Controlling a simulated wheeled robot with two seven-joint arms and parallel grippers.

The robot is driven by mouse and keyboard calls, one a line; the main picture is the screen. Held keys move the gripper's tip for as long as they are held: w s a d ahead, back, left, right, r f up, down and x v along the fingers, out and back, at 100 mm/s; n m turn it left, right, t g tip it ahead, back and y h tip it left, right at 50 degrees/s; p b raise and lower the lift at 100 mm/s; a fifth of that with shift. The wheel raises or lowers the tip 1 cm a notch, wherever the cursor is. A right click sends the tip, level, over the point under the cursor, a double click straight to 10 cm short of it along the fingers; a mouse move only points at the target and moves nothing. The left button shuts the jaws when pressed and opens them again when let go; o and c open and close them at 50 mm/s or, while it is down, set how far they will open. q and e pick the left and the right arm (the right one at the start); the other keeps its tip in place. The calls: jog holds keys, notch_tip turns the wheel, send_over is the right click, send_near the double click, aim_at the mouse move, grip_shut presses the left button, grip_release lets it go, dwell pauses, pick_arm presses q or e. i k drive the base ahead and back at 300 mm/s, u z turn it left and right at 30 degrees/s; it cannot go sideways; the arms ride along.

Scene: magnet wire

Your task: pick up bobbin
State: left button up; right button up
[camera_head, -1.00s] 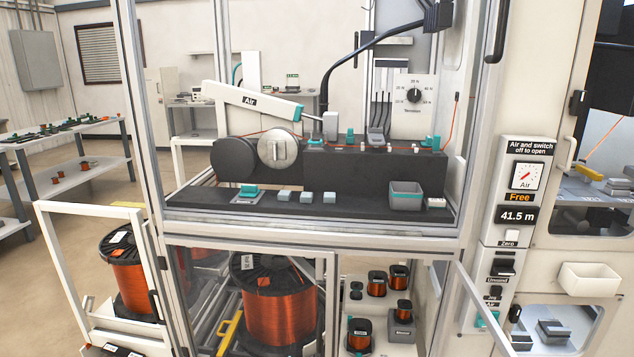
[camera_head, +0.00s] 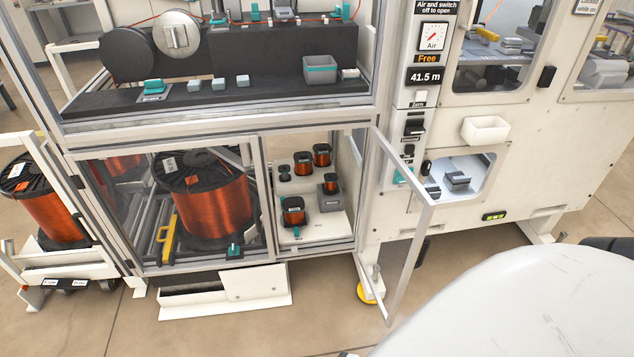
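Several small copper-wound bobbins with black ends stand on a white shelf (camera_head: 318,228) in the lower right compartment of the machine. One bobbin (camera_head: 293,211) is at the front left, one (camera_head: 303,163) at the back middle, one (camera_head: 322,154) at the back right. A smaller one (camera_head: 331,181) sits on a grey block (camera_head: 328,203). Which of them the task means, I cannot tell. Neither of my grippers shows in the head view.
The compartment's framed door (camera_head: 408,240) stands open, swung out to the right. A white tray (camera_head: 225,290) lies low in front. A white rounded surface fills the lower right corner. Floor in front is partly clear.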

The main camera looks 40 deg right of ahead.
aim_at(331, 180)
jog(key=u, duration=2)
jog(key=k, duration=2.25)
jog(key=z, duration=2.1)
jog(key=i, duration=1)
jog(key=z, duration=0.05)
jog(key=k, duration=0.95)
jog(key=u, duration=1.15)
jog(key=i, duration=0.8)
jog(key=z, duration=0.4)
